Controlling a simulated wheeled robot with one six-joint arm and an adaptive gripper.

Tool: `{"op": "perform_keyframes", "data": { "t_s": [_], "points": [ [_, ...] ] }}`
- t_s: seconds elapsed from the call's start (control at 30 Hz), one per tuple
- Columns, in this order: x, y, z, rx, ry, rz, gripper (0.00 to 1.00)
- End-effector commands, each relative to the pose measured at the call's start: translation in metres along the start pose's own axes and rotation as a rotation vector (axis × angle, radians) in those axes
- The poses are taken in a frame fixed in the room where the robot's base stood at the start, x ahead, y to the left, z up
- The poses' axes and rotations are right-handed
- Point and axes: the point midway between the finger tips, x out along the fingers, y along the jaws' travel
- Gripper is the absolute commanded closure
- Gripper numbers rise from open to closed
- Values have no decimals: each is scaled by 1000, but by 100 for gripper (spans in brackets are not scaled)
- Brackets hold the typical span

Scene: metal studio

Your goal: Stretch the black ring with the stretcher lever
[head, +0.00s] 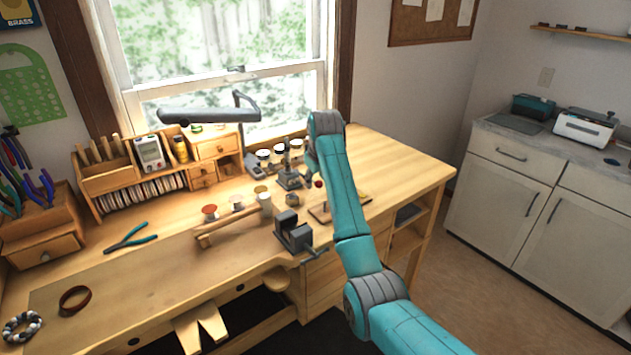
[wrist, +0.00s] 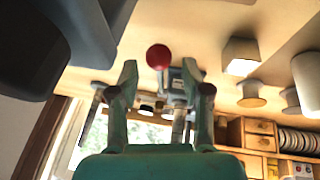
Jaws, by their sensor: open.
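The ring stretcher (head: 289,178) is a small dark grey metal device standing on the workbench (head: 400,160) near the window. Its lever ends in a red ball knob (head: 318,183). In the wrist view the red knob (wrist: 159,56) appears between and beyond my fingertips, with the stretcher's grey body (wrist: 178,88) behind. My gripper (wrist: 160,72) is open and empty, fingers on both sides of the knob's line of sight; contact cannot be told. In the head view my gripper (head: 311,172) is small and partly hidden by my arm, just beside the stretcher. I cannot make out the black ring.
A dark bench block with a handle (head: 293,232) stands at the front edge. A wooden spool rack (head: 228,217) is left of it. A wooden board (head: 322,214) lies under my arm. Pliers (head: 131,238) lie at left. The bench's right end is clear.

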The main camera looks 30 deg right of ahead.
Motion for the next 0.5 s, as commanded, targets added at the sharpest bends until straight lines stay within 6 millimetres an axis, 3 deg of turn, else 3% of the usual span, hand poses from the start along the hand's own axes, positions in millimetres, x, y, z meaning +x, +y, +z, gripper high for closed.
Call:
{"op": "perform_keyframes", "data": {
  "t_s": [0.2,0.5],
  "points": [
    [15,0,0,0,-1,-1,52],
    [16,0,0,0,0,-1,54]
  ]
}}
